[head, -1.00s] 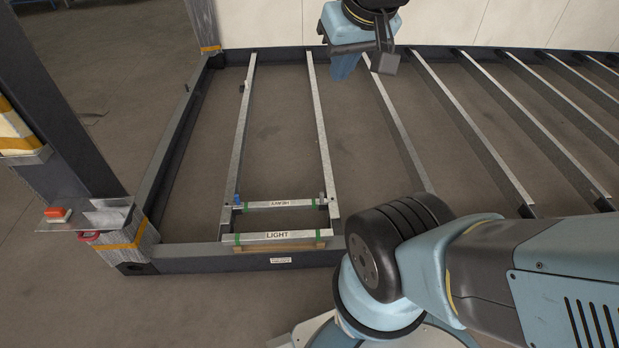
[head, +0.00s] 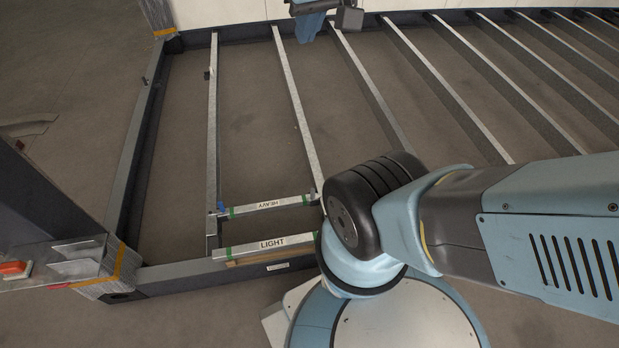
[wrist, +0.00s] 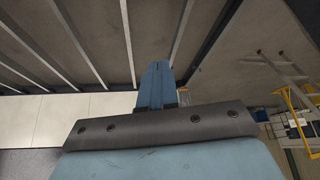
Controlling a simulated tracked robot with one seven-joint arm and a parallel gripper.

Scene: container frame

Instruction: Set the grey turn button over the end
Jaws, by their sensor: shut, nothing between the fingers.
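A small grey piece (head: 313,194), which looks like the grey turn button, sits at the right end of the bar marked HEAVY (head: 268,206) in the head view. Which way it is turned is too small to tell. A small blue piece (head: 221,207) sits at that bar's left end. The bar marked LIGHT (head: 272,245) lies in front of it. My gripper (head: 309,28) is at the top edge of the head view, far beyond the bars and partly cut off. In the wrist view its blue fingers (wrist: 157,86) are together and hold nothing.
The dark container frame (head: 190,276) has several pale cross rails (head: 300,110) with floor showing between them. A bracket with a red-orange part (head: 14,268) stands at the left corner. The wrist view shows a ladder (wrist: 282,68) and yellow rails at right.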

